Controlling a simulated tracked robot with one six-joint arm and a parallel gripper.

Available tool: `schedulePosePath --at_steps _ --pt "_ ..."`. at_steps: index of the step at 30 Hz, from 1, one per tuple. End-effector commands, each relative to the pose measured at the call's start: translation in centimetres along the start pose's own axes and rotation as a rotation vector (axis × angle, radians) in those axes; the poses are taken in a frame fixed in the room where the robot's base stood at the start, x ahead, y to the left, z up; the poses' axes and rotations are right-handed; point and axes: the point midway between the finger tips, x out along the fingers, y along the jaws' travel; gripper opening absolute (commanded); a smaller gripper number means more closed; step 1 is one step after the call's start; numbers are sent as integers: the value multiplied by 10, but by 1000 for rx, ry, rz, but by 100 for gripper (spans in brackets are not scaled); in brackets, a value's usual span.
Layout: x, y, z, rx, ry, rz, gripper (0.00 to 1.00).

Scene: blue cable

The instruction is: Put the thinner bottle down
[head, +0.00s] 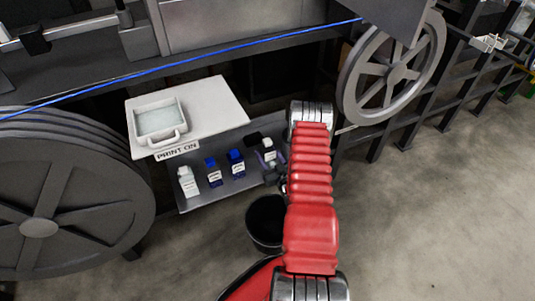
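Several small bottles stand on the lower grey shelf (231,188) in the head view. From left to right they are a white bottle (187,182), a blue bottle (213,173), another blue bottle (236,164) and a white bottle with a dark cap (268,150). My gripper (273,160) is at the rightmost white bottle, with dark finger parts close beside it. My red arm hides part of the gripper. I cannot tell whether the fingers are closed on that bottle, or whether it rests on the shelf. Which bottle is thinner is hard to judge at this size.
A white board (215,104) with a clear-topped tray (160,122) and a "PRINT ON" label is above the shelf. A black bucket (265,222) stands below it. Large wheels (40,228) (368,75) flank the area. A blue cable (200,60) crosses behind. Floor is clear at right.

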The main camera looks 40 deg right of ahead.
Motion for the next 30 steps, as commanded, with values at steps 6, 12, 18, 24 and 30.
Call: schedulePosePath --at_steps 6,12,18,24,30 --pt "0 0 0 0 0 0 64" --pt "0 0 0 0 0 0 68" --pt "0 0 -2 0 0 0 68" --pt "-19 0 -1 0 -2 2 68" --pt "-52 1 -1 2 -3 3 68"
